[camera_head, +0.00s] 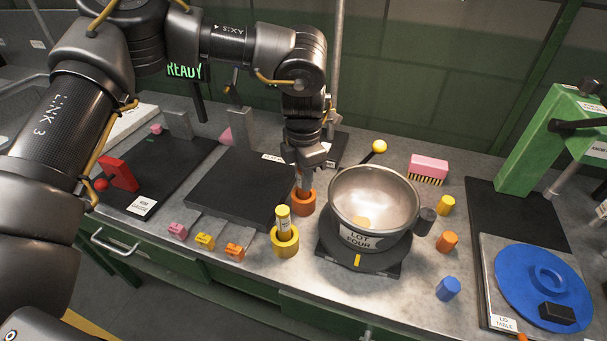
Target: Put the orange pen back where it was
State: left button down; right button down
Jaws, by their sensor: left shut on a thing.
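My left gripper (304,167) is pointed down and shut on the orange pen (303,181). The pen is upright, with its top hidden between the fingers. Its lower end is at or inside the orange ring-shaped holder (303,203) on the counter, just left of the pot; I cannot tell how deep it sits. A yellow pen (284,221) stands in a yellow holder (285,242) in front and to the left. My right gripper does not show.
A metal pot (372,200) labelled "LOT FOUR" stands close to the right of the gripper. A black board (238,187) lies to the left. Small pink, yellow and orange blocks line the front edge. A blue lid (545,285) lies at the right.

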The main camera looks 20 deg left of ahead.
pick_arm(q)
jog(key=shift+f, duration=0.15)
jog(key=c, duration=1.2)
grip_release()
jog(key=shift+c, duration=0.2)
notch_tip(320, 180, up, 12)
jog(key=shift+r, duration=0.2)
